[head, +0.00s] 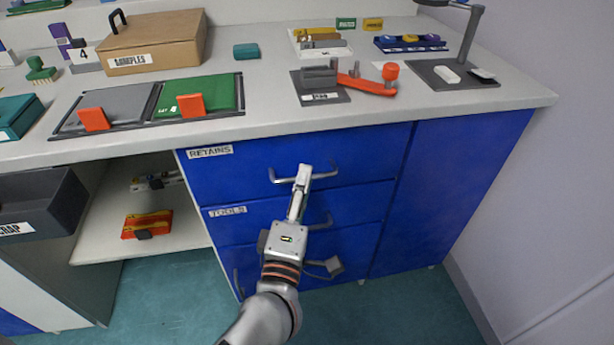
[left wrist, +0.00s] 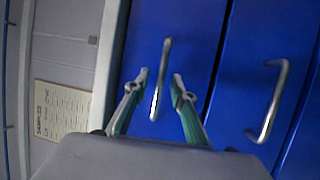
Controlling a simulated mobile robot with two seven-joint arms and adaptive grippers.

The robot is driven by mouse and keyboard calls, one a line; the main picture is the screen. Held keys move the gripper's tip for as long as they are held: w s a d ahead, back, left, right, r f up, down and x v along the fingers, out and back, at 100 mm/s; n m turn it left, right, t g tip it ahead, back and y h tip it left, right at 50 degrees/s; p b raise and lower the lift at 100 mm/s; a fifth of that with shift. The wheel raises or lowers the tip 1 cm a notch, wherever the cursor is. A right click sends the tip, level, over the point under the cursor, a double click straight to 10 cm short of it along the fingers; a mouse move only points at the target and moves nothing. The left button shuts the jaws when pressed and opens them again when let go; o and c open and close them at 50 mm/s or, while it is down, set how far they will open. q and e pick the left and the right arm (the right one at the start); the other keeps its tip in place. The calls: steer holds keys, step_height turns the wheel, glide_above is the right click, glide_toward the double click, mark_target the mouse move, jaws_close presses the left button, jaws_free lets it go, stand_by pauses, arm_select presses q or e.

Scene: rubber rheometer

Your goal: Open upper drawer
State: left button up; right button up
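The upper drawer (head: 240,172) is blue, labelled RETAINS, and looks shut under the counter. Its grey bar handle (head: 326,175) sticks out from the front. My left gripper (head: 303,174) is at the middle of this handle, covering part of it in the head view. In the left wrist view, the handle (left wrist: 164,65) runs between the two fingertips of my left gripper (left wrist: 160,80). The fingers are apart, with a gap visible on each side of the bar. My right gripper is not in view.
Below is the TOOLS drawer (head: 372,205) with its own handle (left wrist: 272,105), close to my gripper. The counter (head: 265,100) overhangs above, carrying trays and tools. An open shelf (head: 190,232) lies at left, and a wall (head: 560,180) stands at right.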

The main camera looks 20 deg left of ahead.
arm_select(q)
steer(key=shift+x, duration=0.95)
jaws_close()
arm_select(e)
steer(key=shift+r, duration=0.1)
